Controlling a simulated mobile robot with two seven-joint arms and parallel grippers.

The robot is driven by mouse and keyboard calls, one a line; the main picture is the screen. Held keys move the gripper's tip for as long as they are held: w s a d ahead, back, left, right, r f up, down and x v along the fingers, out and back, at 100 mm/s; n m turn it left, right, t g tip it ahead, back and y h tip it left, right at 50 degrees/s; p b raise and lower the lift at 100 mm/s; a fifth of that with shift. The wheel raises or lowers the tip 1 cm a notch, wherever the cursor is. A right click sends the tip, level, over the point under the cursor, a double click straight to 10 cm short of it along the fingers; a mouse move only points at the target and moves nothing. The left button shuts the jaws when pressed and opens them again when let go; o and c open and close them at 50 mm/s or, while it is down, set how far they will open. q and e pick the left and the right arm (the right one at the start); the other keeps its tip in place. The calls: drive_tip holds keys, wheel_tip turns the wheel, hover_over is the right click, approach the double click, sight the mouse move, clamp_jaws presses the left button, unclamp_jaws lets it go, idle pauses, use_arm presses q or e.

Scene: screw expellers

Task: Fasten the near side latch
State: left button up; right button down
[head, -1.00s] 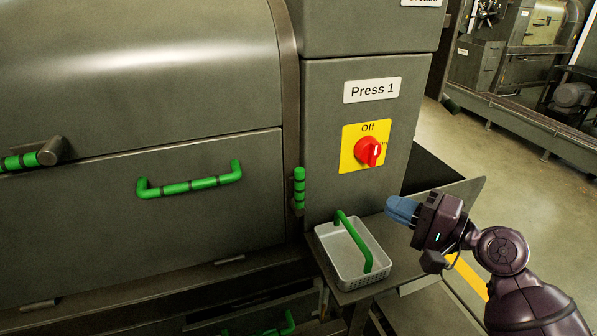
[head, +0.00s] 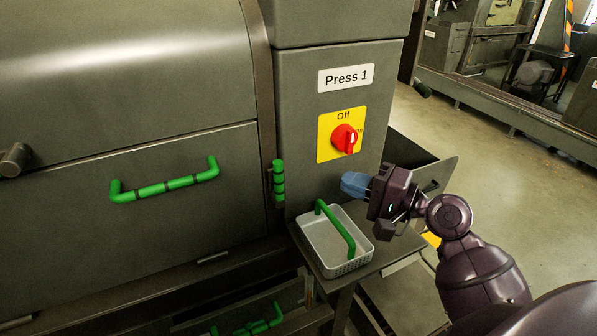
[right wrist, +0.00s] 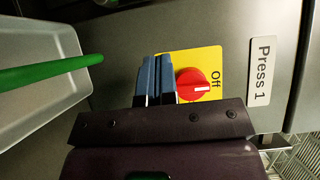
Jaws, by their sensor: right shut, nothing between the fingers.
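A short upright latch handle with green grips (head: 279,184) sits at the right edge of the press door (head: 200,200). A grey latch knob (head: 15,160) shows at the far left, cut by the picture edge; I cannot tell which of these is the near side latch. My right gripper (head: 345,184) is shut and empty, its blue fingers pointing left, in front of the cabinet below the red switch and right of the green-gripped latch handle. The right wrist view shows the closed fingers (right wrist: 158,65) beside the switch plate. My left gripper is out of view.
A green bar handle (head: 165,185) is on the door. A white tray (head: 320,245) with a green handle (head: 336,230) stands on a shelf under my right gripper. The red switch (head: 346,139) on its yellow plate is close above the fingers. Open floor lies right.

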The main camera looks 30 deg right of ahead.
sight(276, 179)
drive_tip(key=x, duration=0.7)
drive_tip(key=shift+w+a, duration=0.2)
drive_tip(key=shift+w, duration=0.05)
drive_tip(key=shift+w+a, duration=0.15)
drive_tip(key=shift+a, duration=0.75)
drive_tip(key=shift+w+a, duration=0.2)
drive_tip(key=shift+a, duration=0.65)
drive_tip(key=shift+w+p, duration=0.1)
drive_tip(key=shift+p, duration=0.2)
